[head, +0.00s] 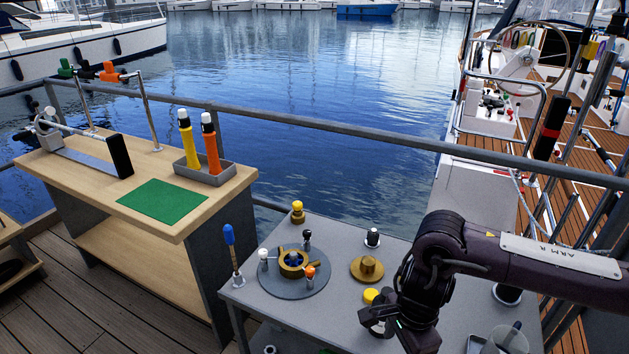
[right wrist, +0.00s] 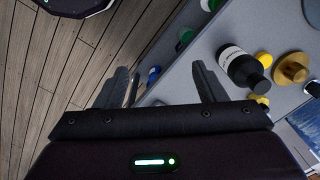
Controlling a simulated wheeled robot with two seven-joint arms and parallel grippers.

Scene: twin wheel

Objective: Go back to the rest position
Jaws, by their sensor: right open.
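My right arm comes in from the right in the head view and bends down over the front of the grey table (head: 335,270). Its fingers are hard to make out there. In the right wrist view my right gripper (right wrist: 160,86) is open, its two dark fingers apart. Nothing is held between them; the table edge and the deck show behind. A black bottle-like object with a white band (right wrist: 238,68) lies to the right of the fingers in that view. My left gripper is in neither view.
On the grey table stand a round plate with a brass ring (head: 292,263), a brass knob (head: 367,268), a blue-handled tool (head: 229,240) and a clear cup (head: 510,340). A wooden bench (head: 100,190) is at left. A railing (head: 330,128) runs behind, with water beyond.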

